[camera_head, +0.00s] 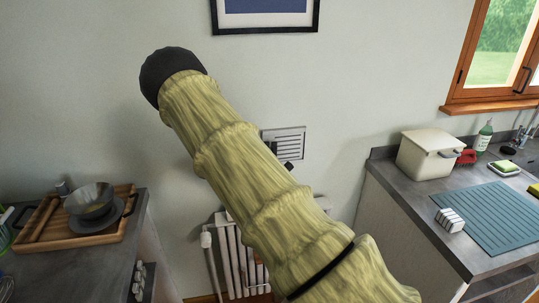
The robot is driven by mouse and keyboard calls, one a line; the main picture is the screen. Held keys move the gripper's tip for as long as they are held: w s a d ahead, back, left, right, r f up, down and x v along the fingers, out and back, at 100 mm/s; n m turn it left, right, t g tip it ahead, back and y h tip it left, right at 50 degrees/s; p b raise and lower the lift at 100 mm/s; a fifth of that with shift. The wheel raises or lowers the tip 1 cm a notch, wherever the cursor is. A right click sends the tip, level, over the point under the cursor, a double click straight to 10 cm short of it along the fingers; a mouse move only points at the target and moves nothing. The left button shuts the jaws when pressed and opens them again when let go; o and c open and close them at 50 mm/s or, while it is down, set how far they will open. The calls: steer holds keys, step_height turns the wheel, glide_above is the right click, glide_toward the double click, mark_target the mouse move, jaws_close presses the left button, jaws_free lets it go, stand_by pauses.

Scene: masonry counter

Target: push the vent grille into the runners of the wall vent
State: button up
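A pale, slatted vent panel (286,141) shows on the wall just right of my sleeved arm. Its lower left part is hidden by the arm. I cannot tell the vent grille apart from the wall vent and its runners at this size. Small dark parts (288,165) show at the panel's lower edge, beside the arm. They may belong to my gripper, but most of that area is hidden. I cannot see whether the fingers are open or shut, or touching the panel.
A white radiator (236,262) stands below the vent. The left counter holds a wooden tray (46,236) with a bowl (88,198). The right counter holds a cream bin (428,153), a blue-grey mat (492,215) and a striped white block (450,219). A framed picture (265,24) hangs above.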

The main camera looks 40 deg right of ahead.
steer(key=shift+s+a, duration=0.1)
steer(key=v, duration=1.1)
steer(key=shift+s+a, duration=0.25)
